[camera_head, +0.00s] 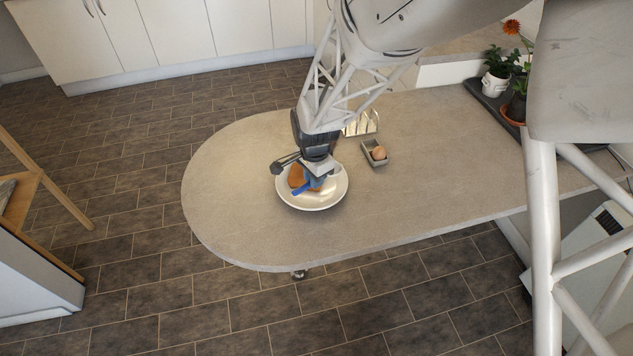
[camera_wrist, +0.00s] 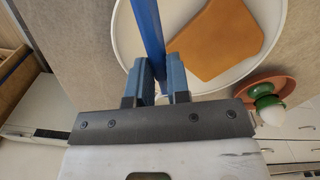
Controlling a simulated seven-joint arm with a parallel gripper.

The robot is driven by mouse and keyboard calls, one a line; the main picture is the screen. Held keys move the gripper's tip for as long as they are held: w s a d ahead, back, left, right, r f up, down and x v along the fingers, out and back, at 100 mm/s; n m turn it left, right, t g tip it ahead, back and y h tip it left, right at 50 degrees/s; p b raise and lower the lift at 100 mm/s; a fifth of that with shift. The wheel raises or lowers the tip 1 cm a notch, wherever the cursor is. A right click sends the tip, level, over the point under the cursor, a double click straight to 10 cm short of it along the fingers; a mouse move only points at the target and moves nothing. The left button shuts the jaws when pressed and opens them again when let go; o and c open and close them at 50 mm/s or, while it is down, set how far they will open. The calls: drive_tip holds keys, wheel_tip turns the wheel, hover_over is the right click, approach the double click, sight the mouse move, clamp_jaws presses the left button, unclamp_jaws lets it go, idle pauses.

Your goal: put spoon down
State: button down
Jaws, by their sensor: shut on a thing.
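The spoon (camera_wrist: 148,30) shows in the wrist view as a long, narrow blue bar; its far end is out of the frame. My gripper (camera_wrist: 159,62) is shut on it, with a blue finger on each side. In the head view, my gripper (camera_head: 313,182) points down over the white plate (camera_head: 327,202) on the rounded countertop. A flat orange-brown piece (camera_wrist: 217,40), perhaps bread, lies on the plate beside the spoon in the wrist view. I cannot tell whether the spoon touches the plate.
Potted plants (camera_head: 497,75) stand on a dark tray at the back right. The countertop (camera_head: 235,190) is clear left of the plate.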

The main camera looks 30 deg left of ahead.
drive_tip(key=shift+f, duration=1.8)
drive_tip(key=shift+f, duration=0.25)
drive_tip(key=c, duration=1.1)
unclamp_jaws()
drive_tip(key=shift+r, duration=0.2)
wheel_tip(320, 180, up, 12)
drive_tip(key=shift+w+r, duration=0.1)
drive_tip(key=shift+d, duration=0.1)
